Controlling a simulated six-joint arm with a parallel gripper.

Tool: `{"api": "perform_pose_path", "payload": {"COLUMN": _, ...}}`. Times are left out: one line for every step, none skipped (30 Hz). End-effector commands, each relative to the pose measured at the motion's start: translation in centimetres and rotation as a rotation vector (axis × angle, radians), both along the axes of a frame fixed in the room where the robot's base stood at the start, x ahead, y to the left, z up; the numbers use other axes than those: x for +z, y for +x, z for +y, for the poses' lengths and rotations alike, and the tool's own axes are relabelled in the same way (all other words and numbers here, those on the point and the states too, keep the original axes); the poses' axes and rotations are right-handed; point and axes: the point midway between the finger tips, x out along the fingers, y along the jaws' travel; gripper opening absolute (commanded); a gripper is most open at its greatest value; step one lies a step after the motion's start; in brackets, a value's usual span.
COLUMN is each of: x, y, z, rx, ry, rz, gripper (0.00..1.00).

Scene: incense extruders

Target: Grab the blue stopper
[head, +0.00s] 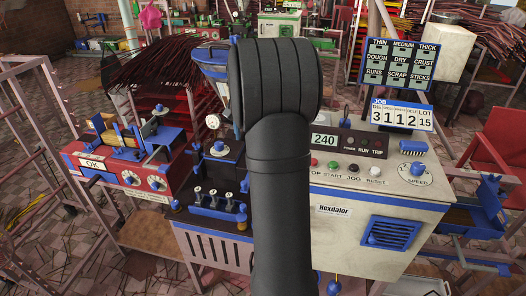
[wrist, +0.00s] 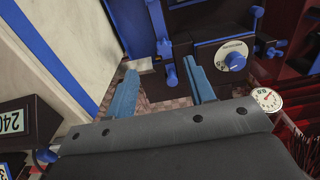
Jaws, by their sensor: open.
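In the wrist view my gripper (wrist: 161,85) shows two blue fingers spread apart, with empty space and a patch of tiled floor between them. A blue upright part (wrist: 164,45) with a dark lower end stands just beyond the fingers, and a blue bar lies close to the right finger. In the head view my dark arm covers the middle and hides the gripper's fingers. Many blue parts are in view, such as the blue bar (head: 216,212) on the machine front. I cannot tell which one is the stopper.
The white machine cabinet (head: 345,236) carries a panel of buttons and a 240 display (head: 325,141). A red machine (head: 118,170) stands at left. A round gauge (wrist: 267,99) is right of the fingers. A sign board (head: 401,64) and counter stand at right.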

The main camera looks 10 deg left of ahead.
Motion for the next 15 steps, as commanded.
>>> {"api": "perform_pose_path", "payload": {"x": 0.0, "y": 0.1, "z": 0.0, "rx": -0.005, "ry": -0.002, "rz": -0.001, "gripper": 0.49}}
{"api": "perform_pose_path", "payload": {"x": 0.0, "y": 0.1, "z": 0.1, "rx": -0.012, "ry": -0.005, "rz": -0.004, "gripper": 0.49}}
{"api": "perform_pose_path", "payload": {"x": 0.0, "y": 0.3, "z": 0.2, "rx": -0.029, "ry": -0.012, "rz": -0.009, "gripper": 0.49}}
{"api": "perform_pose_path", "payload": {"x": -0.1, "y": 0.5, "z": 0.3, "rx": -0.048, "ry": -0.02, "rz": -0.015, "gripper": 0.49}}
{"api": "perform_pose_path", "payload": {"x": -0.1, "y": 0.7, "z": 0.4, "rx": -0.073, "ry": -0.03, "rz": -0.024, "gripper": 0.49}}
{"api": "perform_pose_path", "payload": {"x": -0.2, "y": 1.1, "z": 0.6, "rx": -0.115, "ry": -0.046, "rz": -0.038, "gripper": 0.49}}
{"api": "perform_pose_path", "payload": {"x": -0.2, "y": 1.5, "z": 0.7, "rx": -0.153, "ry": -0.059, "rz": -0.053, "gripper": 0.49}}
{"api": "perform_pose_path", "payload": {"x": -0.2, "y": 1.9, "z": 0.9, "rx": -0.195, "ry": -0.073, "rz": -0.069, "gripper": 0.49}}
{"api": "perform_pose_path", "payload": {"x": -0.2, "y": 2.5, "z": 1.2, "rx": -0.255, "ry": -0.092, "rz": -0.093, "gripper": 0.49}}
{"api": "perform_pose_path", "payload": {"x": -0.2, "y": 2.9, "z": 1.4, "rx": -0.301, "ry": -0.104, "rz": -0.115, "gripper": 0.49}}
{"api": "perform_pose_path", "payload": {"x": -0.1, "y": 3.4, "z": 1.6, "rx": -0.348, "ry": -0.116, "rz": -0.137, "gripper": 0.49}}
{"api": "perform_pose_path", "payload": {"x": -0.1, "y": 4.0, "z": 1.9, "rx": -0.409, "ry": -0.13, "rz": -0.167, "gripper": 0.49}}
{"api": "perform_pose_path", "payload": {"x": -0.1, "y": 4.4, "z": 2.2, "rx": -0.453, "ry": -0.138, "rz": -0.191, "gripper": 0.49}}
{"api": "perform_pose_path", "payload": {"x": 0.0, "y": 4.8, "z": 2.4, "rx": -0.496, "ry": -0.143, "rz": -0.213, "gripper": 0.49}}
{"api": "perform_pose_path", "payload": {"x": 0.1, "y": 5.3, "z": 2.7, "rx": -0.55, "ry": -0.149, "rz": -0.243, "gripper": 0.49}}
